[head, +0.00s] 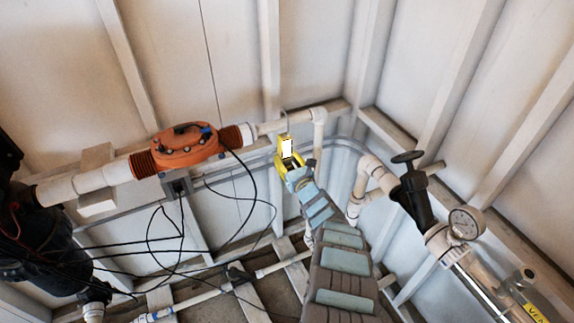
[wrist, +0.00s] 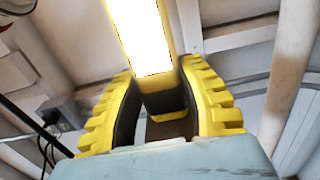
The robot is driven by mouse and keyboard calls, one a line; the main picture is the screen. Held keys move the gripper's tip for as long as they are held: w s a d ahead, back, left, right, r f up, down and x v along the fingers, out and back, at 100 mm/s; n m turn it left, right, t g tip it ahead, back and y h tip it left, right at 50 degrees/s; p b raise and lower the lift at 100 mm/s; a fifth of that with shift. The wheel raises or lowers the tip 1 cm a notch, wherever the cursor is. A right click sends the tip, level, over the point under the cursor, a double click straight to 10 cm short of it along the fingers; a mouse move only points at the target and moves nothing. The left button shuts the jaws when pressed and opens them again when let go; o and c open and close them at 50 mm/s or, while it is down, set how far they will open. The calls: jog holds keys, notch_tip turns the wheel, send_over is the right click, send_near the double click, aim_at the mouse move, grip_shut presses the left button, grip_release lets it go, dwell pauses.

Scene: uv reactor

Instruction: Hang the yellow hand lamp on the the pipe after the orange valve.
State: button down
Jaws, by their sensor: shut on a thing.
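The yellow hand lamp (head: 286,148) with its bright white panel is upright just below the white pipe (head: 299,117) to the right of the orange valve (head: 180,146). A thin grey hook shows at the lamp's top, at the pipe; I cannot tell whether it rests over the pipe or is in front of it. My gripper (head: 288,164) is shut on the lamp's lower part. In the wrist view, the lamp (wrist: 146,38) rises between the yellow ridged fingers of my gripper (wrist: 166,98). Its hook is out of that view.
The pipe bends down at a corner elbow (head: 319,115) right of the lamp. Black cables (head: 165,238) hang below the valve. A black-handled valve (head: 411,190) and a pressure gauge (head: 466,222) stand at the right. White ribbed walls are close behind.

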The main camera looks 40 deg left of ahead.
aim_at(287, 167)
jog(key=shift+b+x, duration=1.05)
jog(key=shift+b, duration=0.7)
jog(key=shift+f+b, duration=0.5)
jog(key=shift+f, duration=1.15)
jog(key=c, duration=0.6)
grip_release()
jog(key=shift+d, duration=0.25)
